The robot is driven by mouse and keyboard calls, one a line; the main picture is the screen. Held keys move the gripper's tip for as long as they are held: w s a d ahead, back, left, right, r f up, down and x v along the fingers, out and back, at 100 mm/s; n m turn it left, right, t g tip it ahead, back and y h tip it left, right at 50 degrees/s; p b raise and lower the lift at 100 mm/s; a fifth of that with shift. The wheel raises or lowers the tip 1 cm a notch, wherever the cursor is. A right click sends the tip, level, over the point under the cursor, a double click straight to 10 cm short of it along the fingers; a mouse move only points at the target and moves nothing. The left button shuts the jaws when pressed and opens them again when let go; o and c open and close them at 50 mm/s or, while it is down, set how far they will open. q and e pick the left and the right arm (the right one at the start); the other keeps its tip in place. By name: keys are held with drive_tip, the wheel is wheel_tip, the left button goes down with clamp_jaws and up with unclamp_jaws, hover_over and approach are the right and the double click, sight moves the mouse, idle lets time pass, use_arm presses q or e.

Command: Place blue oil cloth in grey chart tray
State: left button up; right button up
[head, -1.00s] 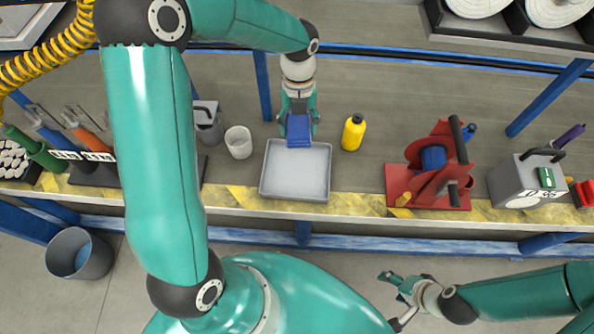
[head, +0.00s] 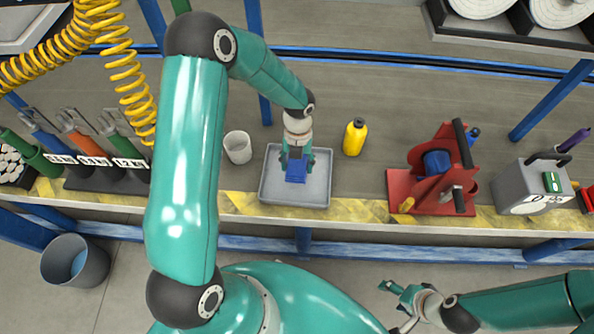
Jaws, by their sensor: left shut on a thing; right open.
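The blue oil cloth (head: 296,171) is a small folded blue piece. My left gripper (head: 297,157) is shut on it and holds it over the middle of the grey chart tray. The grey chart tray (head: 318,191) is a shallow square tray on the bench near its front edge. I cannot tell whether the cloth touches the tray floor. My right gripper (head: 394,305) is open and empty, in front of the bench at the lower right.
A white cup (head: 237,147) stands left of the tray and a yellow bottle (head: 355,137) right of it. A red winch-like device (head: 432,175) and a grey box (head: 530,187) stand further right. Several coloured-handled tools (head: 88,145) are in a rack at left.

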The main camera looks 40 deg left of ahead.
sight(297, 171)
use_arm(q)
drive_tip(key=shift+f+b, duration=0.3)
drive_tip(key=shift+f, duration=1.75)
drive_tip(key=shift+f, duration=0.15)
drive_tip(key=o, duration=1)
drive_tip(key=r, duration=0.4)
drive_tip(key=w+r+p, duration=0.1)
drive_tip(key=r, duration=0.7)
drive_tip(key=shift+w+a+r+p, duration=0.15)
drive_tip(key=shift+a+p, duration=0.2)
drive_tip(key=shift+p, duration=0.05)
